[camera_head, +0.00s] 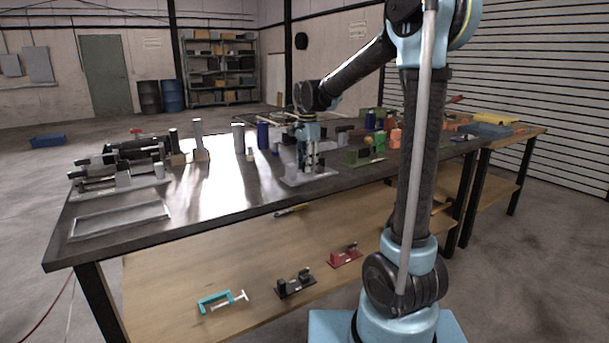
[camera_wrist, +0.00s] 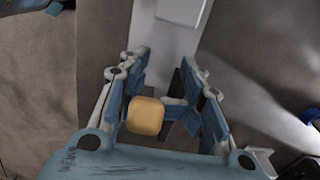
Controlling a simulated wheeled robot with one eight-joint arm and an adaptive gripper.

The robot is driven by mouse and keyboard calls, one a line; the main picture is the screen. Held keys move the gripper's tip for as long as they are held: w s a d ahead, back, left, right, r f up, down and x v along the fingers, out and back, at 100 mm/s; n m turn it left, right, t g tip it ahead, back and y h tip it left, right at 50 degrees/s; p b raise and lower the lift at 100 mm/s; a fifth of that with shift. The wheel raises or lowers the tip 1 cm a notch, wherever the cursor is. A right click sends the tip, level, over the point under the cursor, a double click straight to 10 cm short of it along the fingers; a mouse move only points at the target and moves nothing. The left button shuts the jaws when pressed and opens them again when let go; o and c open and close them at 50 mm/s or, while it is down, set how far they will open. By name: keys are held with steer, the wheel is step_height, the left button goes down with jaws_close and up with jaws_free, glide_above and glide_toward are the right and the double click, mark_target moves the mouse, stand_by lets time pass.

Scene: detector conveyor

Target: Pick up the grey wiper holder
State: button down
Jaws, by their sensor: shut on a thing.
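The grey wiper holder (camera_head: 312,179) has a flat light grey base and is at the front middle of the dark tabletop. My gripper (camera_head: 308,164) points down over it, with its fingers around the holder's upper part. In the wrist view my gripper (camera_wrist: 161,68) is shut on the holder, and the holder's pale grey plate (camera_wrist: 163,38) extends beyond the fingertips. The gripped part is mostly hidden. A rounded yellow-tan block (camera_wrist: 145,115) shows between the fingers; I cannot tell what it belongs to.
Grey and blue cylinders (camera_head: 263,135) stand behind and left of my gripper. Green and orange parts (camera_head: 380,140) crowd the right. A shallow metal tray (camera_head: 122,230) lies at the left front. A lower shelf (camera_head: 250,255) holds a teal clamp (camera_head: 220,300) and other holders.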

stand_by(0.3)
step_height(320, 180, up, 10)
stand_by(0.6)
